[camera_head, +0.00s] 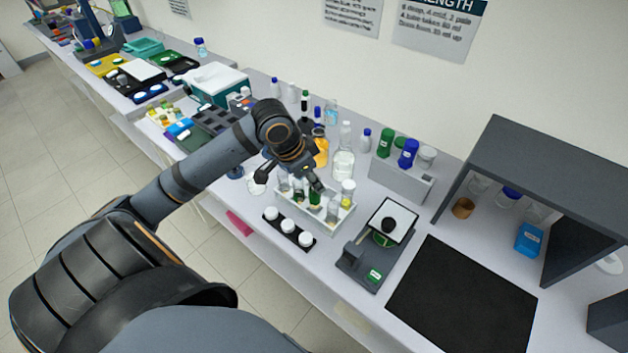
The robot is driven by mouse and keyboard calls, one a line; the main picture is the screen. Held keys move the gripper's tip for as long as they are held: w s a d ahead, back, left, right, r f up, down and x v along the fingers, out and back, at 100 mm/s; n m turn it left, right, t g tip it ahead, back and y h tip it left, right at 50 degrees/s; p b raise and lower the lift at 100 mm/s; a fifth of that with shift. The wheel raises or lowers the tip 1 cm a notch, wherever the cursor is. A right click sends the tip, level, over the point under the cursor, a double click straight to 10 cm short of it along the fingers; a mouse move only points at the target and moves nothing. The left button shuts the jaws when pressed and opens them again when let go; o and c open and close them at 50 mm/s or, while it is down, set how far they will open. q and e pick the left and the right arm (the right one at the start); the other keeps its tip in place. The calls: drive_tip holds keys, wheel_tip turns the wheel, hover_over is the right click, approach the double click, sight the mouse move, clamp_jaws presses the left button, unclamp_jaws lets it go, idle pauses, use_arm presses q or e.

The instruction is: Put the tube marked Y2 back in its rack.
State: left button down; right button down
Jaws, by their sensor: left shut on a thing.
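My left gripper (291,180) reaches in from the left, above a white rack (338,226) on the bench. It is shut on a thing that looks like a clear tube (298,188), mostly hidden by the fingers. Several tubes stand in or over the rack, one with green content (315,198) and one with a yellow cap (347,190). No Y2 mark can be read at this size. I cannot tell whether the held tube's lower end is inside the rack or above it. My right gripper is out of view.
A black strip with white-capped jars (288,226) lies in front of the rack. A balance (375,258) and a black mat (461,300) are to the right. Bottles (344,160) and a grey bin (402,181) stand behind. A dark shelf unit (560,165) stands at the far right.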

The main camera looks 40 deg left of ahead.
use_arm(q)
drive_tip(key=shift+f+b, duration=1.15)
drive_tip(key=shift+f, duration=1.4)
drive_tip(key=shift+f, duration=0.3)
drive_tip(key=c, duration=1)
unclamp_jaws()
drive_tip(key=shift+c, duration=0.2)
wheel_tip(320, 180, up, 10)
